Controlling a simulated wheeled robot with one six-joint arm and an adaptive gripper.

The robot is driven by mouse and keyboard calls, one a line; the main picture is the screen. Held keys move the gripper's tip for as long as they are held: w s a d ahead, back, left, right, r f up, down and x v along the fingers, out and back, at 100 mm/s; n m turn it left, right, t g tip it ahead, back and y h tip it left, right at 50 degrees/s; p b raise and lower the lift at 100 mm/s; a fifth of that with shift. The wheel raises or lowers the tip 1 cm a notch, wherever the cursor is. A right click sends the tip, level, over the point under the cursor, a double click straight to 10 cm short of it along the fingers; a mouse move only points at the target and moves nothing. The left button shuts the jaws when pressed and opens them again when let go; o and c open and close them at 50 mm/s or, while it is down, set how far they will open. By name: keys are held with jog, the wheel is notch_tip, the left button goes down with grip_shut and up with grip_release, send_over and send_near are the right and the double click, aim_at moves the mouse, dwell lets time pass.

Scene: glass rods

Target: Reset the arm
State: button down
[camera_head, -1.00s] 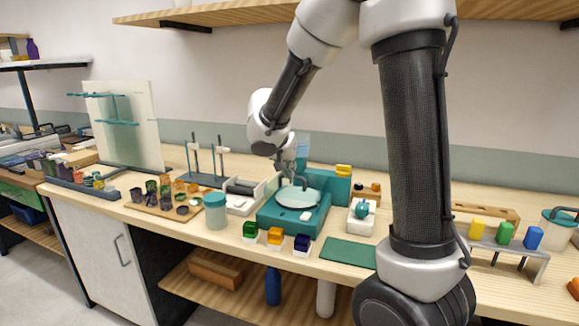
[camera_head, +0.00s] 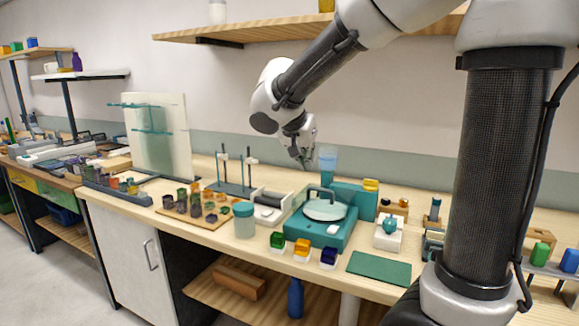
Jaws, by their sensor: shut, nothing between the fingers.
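My gripper (camera_head: 304,156) hangs at the end of my raised arm, above the back of the workbench (camera_head: 180,240). It is shut and small in the picture, with nothing seen in it. It is up and to the left of the teal machine (camera_head: 322,232) with its round pale plate, and apart from it. A light blue translucent container (camera_head: 328,165) shows just right of the gripper, lower down. My upper arm reaches in from the top right.
Several small dark and amber pots stand on a wooden board (camera_head: 190,218) at left. A teal-lidded jar (camera_head: 244,220), a green mat (camera_head: 379,268) and coloured blocks (camera_head: 302,250) lie along the front.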

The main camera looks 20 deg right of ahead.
jog(key=s+d+f+n+y, duration=0.1)
jog(key=s+d+n, duration=0.1)
jog(key=s, duration=0.6)
jog(key=s+d+f+n+y, duration=0.1)
jog(key=s+n, duration=0.3)
jog(key=s, duration=0.5)
jog(key=s+d+f+n+y, duration=0.1)
jog(key=s+d+n+y, duration=0.2)
jog(key=s, duration=0.5)
jog(key=shift+s+g, duration=0.2)
jog(key=shift+g, duration=0.1)
jog(key=shift+d, duration=0.1)
